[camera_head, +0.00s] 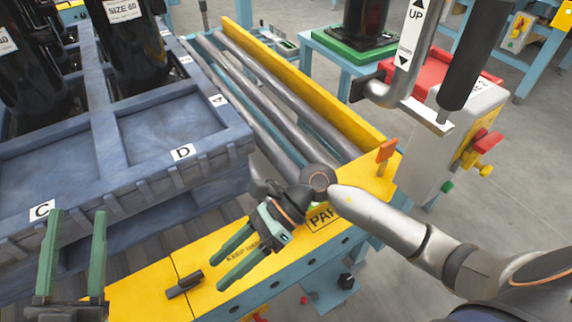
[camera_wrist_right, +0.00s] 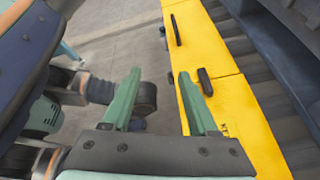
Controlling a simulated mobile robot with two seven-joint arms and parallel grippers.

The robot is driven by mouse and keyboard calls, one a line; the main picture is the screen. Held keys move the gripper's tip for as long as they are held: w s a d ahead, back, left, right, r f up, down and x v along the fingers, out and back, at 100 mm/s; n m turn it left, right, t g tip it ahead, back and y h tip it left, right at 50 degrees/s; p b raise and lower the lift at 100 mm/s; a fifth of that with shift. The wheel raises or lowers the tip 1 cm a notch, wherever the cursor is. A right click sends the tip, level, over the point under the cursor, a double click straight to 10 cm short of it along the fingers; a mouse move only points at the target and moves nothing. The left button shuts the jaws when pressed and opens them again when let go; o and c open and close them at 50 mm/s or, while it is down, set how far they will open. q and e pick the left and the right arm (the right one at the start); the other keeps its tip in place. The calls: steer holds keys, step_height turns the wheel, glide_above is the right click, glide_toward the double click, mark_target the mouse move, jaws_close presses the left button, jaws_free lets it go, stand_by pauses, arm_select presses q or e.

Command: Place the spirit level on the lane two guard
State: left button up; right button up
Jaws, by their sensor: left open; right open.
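A yellow guard plate (camera_head: 140,295) with printed lettering runs along the front of the conveyor; I cannot tell whether it is the lane two guard. A small dark block-like object (camera_head: 184,284) lies on it near a seam; it also shows in the right wrist view (camera_wrist_right: 205,82). A dark bar (camera_wrist_right: 176,30) lies farther along the yellow plate there. I cannot tell whether either is the spirit level. My right gripper (camera_head: 219,268) is open and empty above the plate, right of the block; its fingers show in the wrist view (camera_wrist_right: 160,75). My left gripper (camera_head: 72,215) is open and empty at lower left.
A blue-grey pallet (camera_head: 170,125) with bays marked C and D holds black compressors at left. Conveyor rollers (camera_head: 275,105) and a yellow side rail (camera_head: 290,85) lie behind my right gripper. An orange tab (camera_head: 386,151) and a grey control box (camera_head: 450,140) stand at right.

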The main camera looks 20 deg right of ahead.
step_height(320, 180, up, 16)
steer(key=s+m+t+y, duration=0.2)
steer(key=m+t+y, duration=0.4)
steer(key=m+y, duration=0.6)
steer(key=w+d+r+m+t+h, duration=0.1)
steer(key=d+m+t+h, duration=0.4)
steer(key=m, duration=1)
steer(key=w+d+m+t+h, duration=0.3)
steer(key=d+m+t+h, duration=0.3)
steer(key=m+t+h, duration=0.4)
steer(key=m+t, duration=0.3)
steer(key=m, duration=0.3)
steer(key=shift+d+r, duration=0.3)
steer(key=shift+r, duration=0.1)
steer(key=shift+w, duration=0.1)
